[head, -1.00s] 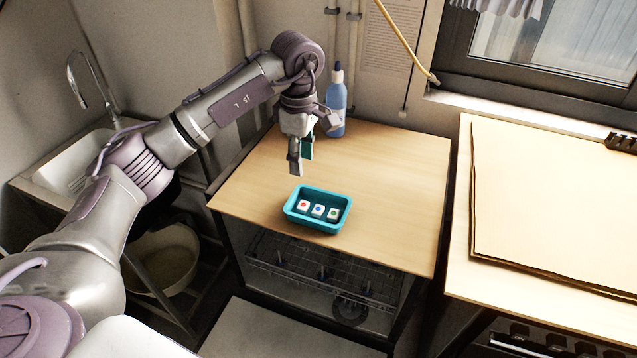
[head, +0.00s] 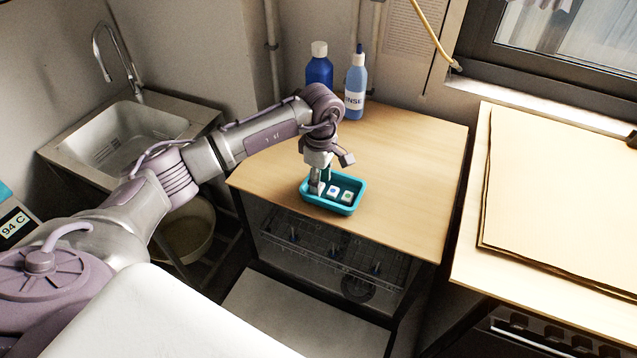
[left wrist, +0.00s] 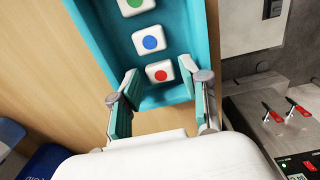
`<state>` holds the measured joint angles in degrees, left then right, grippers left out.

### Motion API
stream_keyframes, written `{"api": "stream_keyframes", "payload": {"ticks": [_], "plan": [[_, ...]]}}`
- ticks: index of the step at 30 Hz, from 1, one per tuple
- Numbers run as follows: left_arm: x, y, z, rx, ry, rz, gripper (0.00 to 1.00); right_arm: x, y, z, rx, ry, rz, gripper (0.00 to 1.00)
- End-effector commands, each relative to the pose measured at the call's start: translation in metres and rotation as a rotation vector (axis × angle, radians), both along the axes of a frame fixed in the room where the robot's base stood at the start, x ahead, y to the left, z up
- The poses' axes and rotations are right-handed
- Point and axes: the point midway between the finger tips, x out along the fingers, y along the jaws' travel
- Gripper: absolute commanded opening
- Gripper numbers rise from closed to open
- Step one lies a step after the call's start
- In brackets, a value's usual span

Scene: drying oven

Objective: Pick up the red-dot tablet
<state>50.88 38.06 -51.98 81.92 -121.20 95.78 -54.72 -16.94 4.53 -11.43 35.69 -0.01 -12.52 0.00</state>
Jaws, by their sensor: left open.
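The red-dot tablet (left wrist: 160,73) is a white rounded block with a red dot. It lies in the teal tray (left wrist: 213,45), last in a row of tablets, at the tray's end. My left gripper (left wrist: 158,82) is open, with a fingertip on each side of the red-dot tablet and small gaps beside it. In the head view my left gripper (head: 320,184) reaches down into the left end of the teal tray (head: 340,208) and hides the red-dot tablet. The blue-dot tablet (head: 333,190) and the green-dot tablet (head: 346,196) show beside it. My right gripper is not in view.
The tray stands on a wooden top (head: 410,180) above the oven. A dark blue bottle (head: 319,72) and a light blue rinse bottle (head: 355,85) stand behind my arm. The wooden top is clear right of the tray. A sink (head: 130,140) is at the left.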

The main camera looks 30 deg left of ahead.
Motion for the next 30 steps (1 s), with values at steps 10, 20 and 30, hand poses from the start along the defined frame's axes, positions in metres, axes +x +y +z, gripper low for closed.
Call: {"api": "stream_keyframes", "payload": {"ticks": [10,20,30], "plan": [[0.0003,0.0,-0.0122,0.0,-0.002,0.0,0.46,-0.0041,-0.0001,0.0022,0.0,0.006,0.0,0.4],[0.0003,0.0001,-0.0118,0.0,-0.001,0.0,0.15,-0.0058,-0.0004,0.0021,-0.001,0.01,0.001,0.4],[0.0013,0.0006,-0.0034,-0.001,-0.004,0.001,0.15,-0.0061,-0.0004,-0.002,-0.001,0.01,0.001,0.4]]}}
